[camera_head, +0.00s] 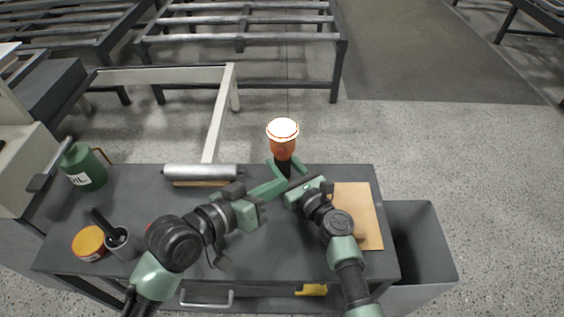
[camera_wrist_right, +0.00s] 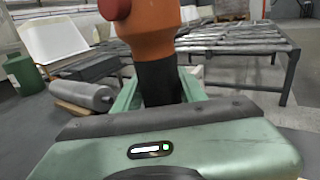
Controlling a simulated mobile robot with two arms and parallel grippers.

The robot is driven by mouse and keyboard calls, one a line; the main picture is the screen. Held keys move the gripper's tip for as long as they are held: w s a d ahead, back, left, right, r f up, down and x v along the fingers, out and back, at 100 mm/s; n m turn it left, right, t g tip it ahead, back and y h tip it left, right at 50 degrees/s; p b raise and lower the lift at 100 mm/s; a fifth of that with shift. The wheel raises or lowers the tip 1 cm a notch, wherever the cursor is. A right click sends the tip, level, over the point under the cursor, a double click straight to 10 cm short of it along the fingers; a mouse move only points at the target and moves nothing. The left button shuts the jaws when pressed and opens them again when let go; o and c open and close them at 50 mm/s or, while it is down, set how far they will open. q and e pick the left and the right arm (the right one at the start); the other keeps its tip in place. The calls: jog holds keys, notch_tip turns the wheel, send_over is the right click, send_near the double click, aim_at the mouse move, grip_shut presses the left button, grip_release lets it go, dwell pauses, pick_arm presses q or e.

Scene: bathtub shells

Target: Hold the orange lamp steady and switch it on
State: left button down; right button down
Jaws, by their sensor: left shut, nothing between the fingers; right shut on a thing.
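The orange lamp (camera_head: 282,146) stands upright near the back edge of the dark table. It has a bright white top, an orange body and a dark lower part. My right gripper (camera_head: 286,168) is shut on its dark lower part. In the right wrist view the lamp (camera_wrist_right: 152,43) rises between the green fingers, and a red knob (camera_wrist_right: 115,8) sticks out from its side. My left gripper (camera_head: 282,185) is shut and empty, just in front of the lamp's base, below the knob. The lamp's top is outside the wrist view.
A green can (camera_head: 84,168), a yellow-topped tin (camera_head: 88,243), a dark cup (camera_head: 122,244) and a metal roller (camera_head: 200,172) are on the table's left. A tan board (camera_head: 366,218) lies at its right. A grey bin (camera_head: 421,240) stands beside the table.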

jog(key=c, duration=0.7)
grip_release()
jog(key=shift+c, duration=0.2)
jog(key=v, duration=1.2)
jog(key=shift+s, duration=0.1)
